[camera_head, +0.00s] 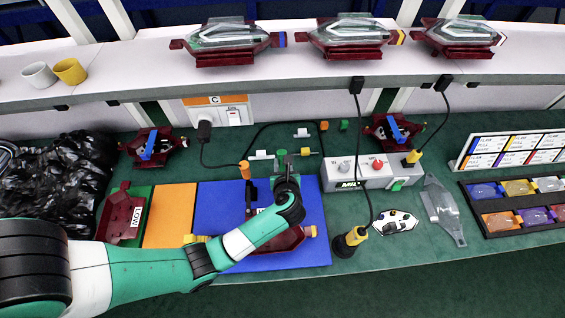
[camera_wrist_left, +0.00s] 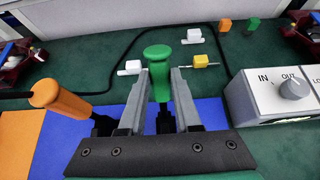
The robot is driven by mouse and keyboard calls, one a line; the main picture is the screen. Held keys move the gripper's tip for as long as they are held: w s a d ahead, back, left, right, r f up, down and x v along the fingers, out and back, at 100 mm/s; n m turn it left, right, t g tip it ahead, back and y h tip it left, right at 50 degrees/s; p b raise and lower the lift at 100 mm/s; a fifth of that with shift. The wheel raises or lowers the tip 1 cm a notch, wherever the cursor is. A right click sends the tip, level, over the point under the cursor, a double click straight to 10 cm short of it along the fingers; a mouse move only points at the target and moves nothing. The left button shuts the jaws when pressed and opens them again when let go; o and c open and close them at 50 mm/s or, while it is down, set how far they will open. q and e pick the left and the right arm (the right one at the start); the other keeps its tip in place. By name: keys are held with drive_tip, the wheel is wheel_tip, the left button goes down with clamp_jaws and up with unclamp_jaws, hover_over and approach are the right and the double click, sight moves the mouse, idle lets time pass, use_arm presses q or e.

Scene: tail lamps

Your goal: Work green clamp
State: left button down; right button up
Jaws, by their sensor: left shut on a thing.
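The green clamp (camera_wrist_left: 158,54) stands upright in the left wrist view, its handle between the two grey fingers of my left gripper (camera_wrist_left: 160,76). The fingers are shut on the handle. In the camera_head view my left gripper (camera_head: 286,168) reaches over the blue mat (camera_head: 316,258), with the green handle top (camera_head: 281,154) just beyond it. The clamp's base is mostly hidden behind the gripper. An orange clamp (camera_wrist_left: 60,98) leans outward to the left, apart from the gripper. A dark red lamp housing (camera_head: 290,240) lies on the mat, partly under my arm. My right gripper is not in view.
A grey control box (camera_head: 358,173) with knobs stands right of the mat. Small white and yellow parts lie beyond the clamp.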

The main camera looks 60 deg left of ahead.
use_arm(q)
drive_tip(key=c, duration=0.6)
unclamp_jaws()
drive_tip(key=shift+r, duration=0.1)
drive_tip(key=p+v, duration=0.2)
drive_tip(key=v, duration=0.9)
drive_tip(key=shift+s+d+p, duration=0.2)
drive_tip(key=shift+p, duration=0.2)
